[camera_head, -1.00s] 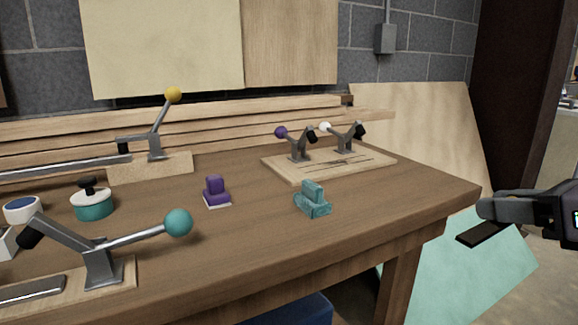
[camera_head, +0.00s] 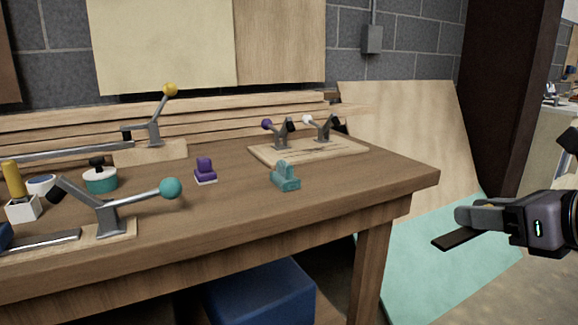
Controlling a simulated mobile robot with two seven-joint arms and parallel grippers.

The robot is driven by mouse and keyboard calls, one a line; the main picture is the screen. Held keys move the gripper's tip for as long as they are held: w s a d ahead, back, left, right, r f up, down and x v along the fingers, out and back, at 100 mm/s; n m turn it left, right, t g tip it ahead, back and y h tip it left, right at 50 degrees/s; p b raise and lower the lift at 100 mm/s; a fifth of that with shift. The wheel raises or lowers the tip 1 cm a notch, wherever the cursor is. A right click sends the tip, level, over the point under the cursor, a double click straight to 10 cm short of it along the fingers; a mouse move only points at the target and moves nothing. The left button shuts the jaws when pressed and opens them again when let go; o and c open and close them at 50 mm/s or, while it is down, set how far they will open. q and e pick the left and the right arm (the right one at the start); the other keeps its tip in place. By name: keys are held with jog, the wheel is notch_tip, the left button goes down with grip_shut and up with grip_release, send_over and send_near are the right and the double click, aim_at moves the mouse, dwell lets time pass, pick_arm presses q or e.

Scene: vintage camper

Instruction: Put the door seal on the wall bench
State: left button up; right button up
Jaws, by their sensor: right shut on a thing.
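My right gripper (camera_head: 463,229) is at the right, beyond the bench's right end and apart from it. It is shut on a dark, flat, strip-like piece (camera_head: 458,240), which appears to be the door seal; its full shape is not clear. The wooden wall bench (camera_head: 235,205) stands against the block wall, its right front corner to the left of the gripper. My left gripper is not in view.
On the bench are a teal block (camera_head: 286,177), a purple block (camera_head: 205,171), a board with toggle clamps (camera_head: 310,150) and a teal-knobbed clamp (camera_head: 110,216). The right front top is clear. A blue bin (camera_head: 262,292) is below; a teal sheet (camera_head: 430,270) stands at right.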

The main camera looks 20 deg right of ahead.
jog(key=w+a+f, duration=0.4)
jog(key=w+a, duration=0.3)
jog(key=a, duration=0.3)
jog(key=w+a+f, duration=0.4)
jog(key=w+a, duration=0.2)
jog(key=a, duration=0.3)
pick_arm(q)
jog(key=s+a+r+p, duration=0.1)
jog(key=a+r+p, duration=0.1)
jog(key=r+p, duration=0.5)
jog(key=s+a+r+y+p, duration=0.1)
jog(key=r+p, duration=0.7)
jog(key=p, duration=0.6)
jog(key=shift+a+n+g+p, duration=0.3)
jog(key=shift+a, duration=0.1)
pick_arm(e)
jog(key=s+a+r, duration=0.1)
jog(key=s+r, duration=0.4)
jog(key=r, duration=0.2)
jog(key=shift+r+m+h, duration=0.3)
jog(key=shift+r+h, duration=0.05)
jog(key=shift+h, duration=0.05)
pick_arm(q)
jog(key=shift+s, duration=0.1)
pick_arm(e)
jog(key=shift+a, duration=0.1)
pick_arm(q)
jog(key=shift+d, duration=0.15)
